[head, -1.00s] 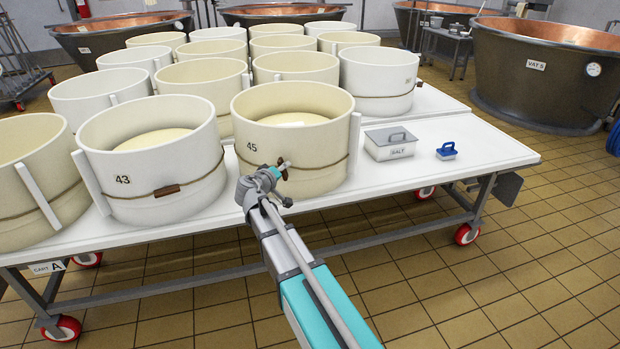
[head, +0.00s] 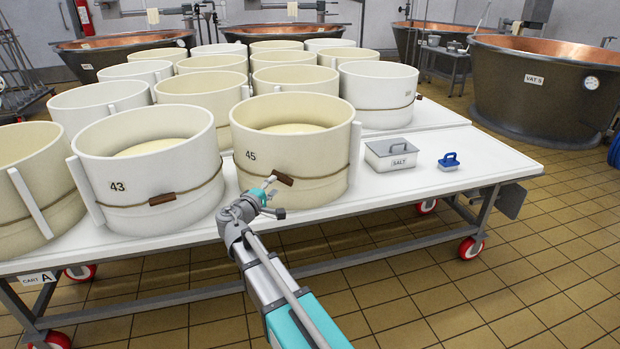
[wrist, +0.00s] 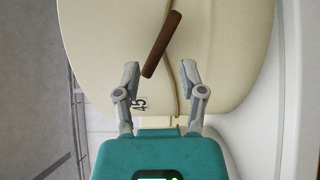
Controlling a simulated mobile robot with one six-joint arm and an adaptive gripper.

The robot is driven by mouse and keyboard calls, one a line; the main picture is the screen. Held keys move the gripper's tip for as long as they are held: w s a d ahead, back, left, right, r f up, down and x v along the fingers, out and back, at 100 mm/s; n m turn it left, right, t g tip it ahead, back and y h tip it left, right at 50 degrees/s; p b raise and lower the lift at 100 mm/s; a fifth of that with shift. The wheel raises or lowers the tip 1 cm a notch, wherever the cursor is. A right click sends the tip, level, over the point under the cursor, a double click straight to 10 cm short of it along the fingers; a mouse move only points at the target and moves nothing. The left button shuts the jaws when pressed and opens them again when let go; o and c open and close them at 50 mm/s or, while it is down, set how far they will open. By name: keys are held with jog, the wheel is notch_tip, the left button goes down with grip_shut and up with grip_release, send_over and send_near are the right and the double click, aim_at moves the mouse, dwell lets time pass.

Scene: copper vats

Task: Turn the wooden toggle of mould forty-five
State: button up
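Mould forty-five (head: 318,172) is a round cream mould with a black "45" on its wall, standing at the front of the white cart. Its brown wooden toggle (head: 283,179) sits on the front wall at the cord, tilted down to the right. In the wrist view the toggle (wrist: 162,44) lies slanted across the cord (wrist: 176,80). My gripper (wrist: 161,72) is open, with its fingers spread to either side of the toggle's near end. The toggle extends beyond the fingertips, and I cannot tell whether either finger touches it. In the head view my gripper (head: 274,197) is just below-left of the toggle.
Mould 43 (head: 150,200) stands close on the left, with its own toggle (head: 162,199). A grey salt box (head: 391,154) and a blue-handled item (head: 449,162) are on the cart (head: 430,190) at right. More moulds stand behind. The floor in front of the cart is open.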

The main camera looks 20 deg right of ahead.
jog(key=v, duration=0.9)
jog(key=s+d+r+m+g+y+p, duration=0.2)
jog(key=s+d+r+m+g+p, duration=0.3)
jog(key=d+p, duration=0.6)
jog(key=s+r+m+g+y+p, duration=0.3)
jog(key=s+r+g+y+p, duration=0.3)
jog(key=p, duration=1.7)
jog(key=s+r+y, duration=0.2)
jog(key=s+r, duration=0.3)
jog(key=shift+d+g, duration=0.25)
jog(key=shift+g, duration=0.15)
jog(key=shift+s, duration=0.1)
